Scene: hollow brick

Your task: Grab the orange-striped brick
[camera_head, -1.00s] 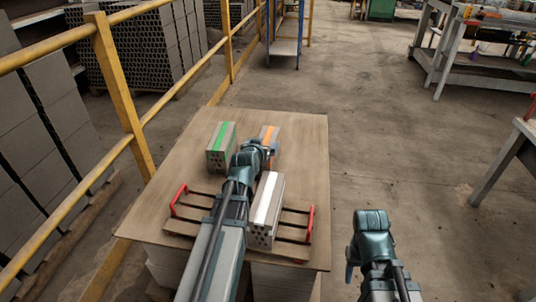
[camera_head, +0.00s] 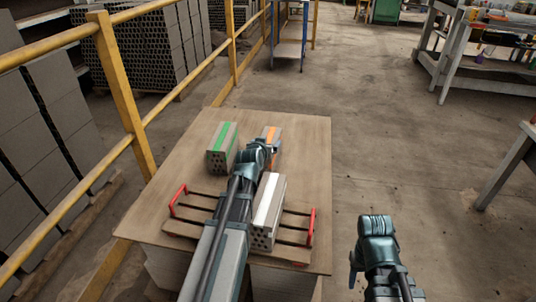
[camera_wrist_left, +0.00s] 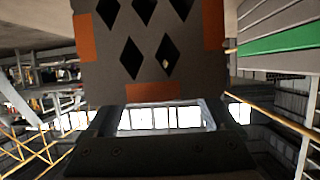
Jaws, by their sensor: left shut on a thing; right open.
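The orange-striped brick (camera_head: 272,132) is at the far middle of the board-topped stack, partly hidden by my left gripper (camera_head: 266,149). In the left wrist view the brick (camera_wrist_left: 150,50) fills the upper middle, showing a dark face with diamond-shaped holes and orange patches. My left gripper is shut on it; its fingertips are mostly hidden in the head view. Whether the brick is clear of the board I cannot tell. My right gripper (camera_head: 374,228) is open and empty, right of the board, over the floor.
A green-striped brick (camera_head: 222,150) stands just left of the orange one. A white-striped brick (camera_head: 267,212) sits on a slatted wooden tray with red handles (camera_head: 313,226). The board's right side (camera_head: 310,160) is clear. A yellow railing (camera_head: 125,105) runs along the left.

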